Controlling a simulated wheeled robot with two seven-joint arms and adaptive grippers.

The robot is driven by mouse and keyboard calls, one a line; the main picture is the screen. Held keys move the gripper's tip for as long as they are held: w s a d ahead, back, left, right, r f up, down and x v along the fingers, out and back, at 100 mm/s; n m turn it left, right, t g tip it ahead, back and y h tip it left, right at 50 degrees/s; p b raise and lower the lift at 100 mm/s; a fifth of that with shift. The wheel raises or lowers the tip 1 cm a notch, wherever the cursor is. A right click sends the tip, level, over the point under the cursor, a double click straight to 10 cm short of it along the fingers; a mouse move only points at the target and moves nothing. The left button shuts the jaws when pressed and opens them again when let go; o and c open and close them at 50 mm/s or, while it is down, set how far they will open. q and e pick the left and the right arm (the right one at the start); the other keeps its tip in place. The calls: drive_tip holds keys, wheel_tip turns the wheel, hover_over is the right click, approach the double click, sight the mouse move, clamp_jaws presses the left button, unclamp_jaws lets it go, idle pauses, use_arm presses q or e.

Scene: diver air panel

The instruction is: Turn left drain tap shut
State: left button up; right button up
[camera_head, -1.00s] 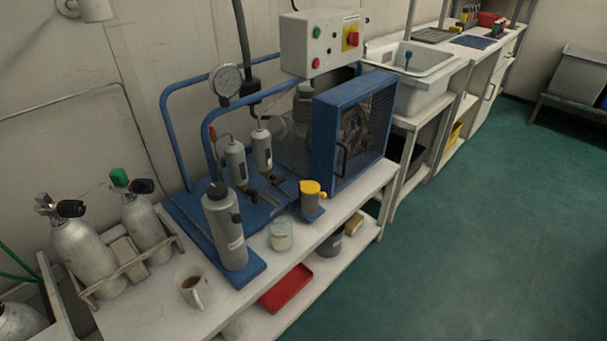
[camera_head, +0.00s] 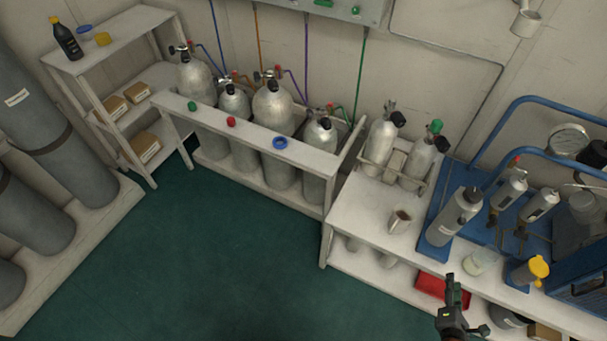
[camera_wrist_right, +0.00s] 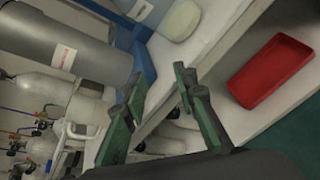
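The blue-framed compressor (camera_head: 440,208) stands on the bench at the right of the head view. Two small grey separator cylinders hang on it, the left one (camera_head: 509,190) and the right one (camera_head: 541,205). A dark drain tap (camera_head: 492,219) shows small under the left cylinder; I cannot tell its handle's setting. Another dark tap (camera_head: 522,234) is under the right cylinder. My right gripper (camera_head: 456,284) is in front of the bench, apart from the taps. In the right wrist view its green-padded fingers (camera_wrist_right: 160,100) are spread and empty. My left gripper is out of view.
A red tray (camera_wrist_right: 270,72) lies on the lower shelf. The green floor (camera_head: 210,260) is clear at centre left.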

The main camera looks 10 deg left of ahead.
sight(492, 226)
drive_tip(key=w+d+r+n+t+h+p, duration=0.1)
drive_tip(key=w+d+r+n+t+p, duration=0.15)
drive_tip(key=r, duration=0.65)
drive_tip(key=w+d+r+n+t+h+p, duration=0.1)
drive_tip(key=w+r+n, duration=0.2)
drive_tip(key=r, duration=0.5)
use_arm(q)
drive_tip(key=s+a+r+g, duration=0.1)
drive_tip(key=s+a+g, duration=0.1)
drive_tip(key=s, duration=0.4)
use_arm(e)
drive_tip(key=x, duration=0.2)
drive_tip(key=b+x, duration=0.1)
drive_tip(key=x, duration=0.1)
drive_tip(key=b+x, duration=0.1)
drive_tip(key=x, duration=0.2)
drive_tip(key=shift+w+a+r, duration=0.1)
drive_tip(key=shift+a+r, duration=0.05)
drive_tip(key=shift+a, duration=0.15)
drive_tip(key=shift+w+d, duration=0.15)
drive_tip(key=shift+w, duration=0.35)
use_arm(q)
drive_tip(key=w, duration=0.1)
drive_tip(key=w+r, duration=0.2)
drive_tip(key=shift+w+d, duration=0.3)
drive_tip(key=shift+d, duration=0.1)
use_arm(e)
drive_tip(key=shift+r, duration=0.1)
drive_tip(key=shift+c, duration=0.6)
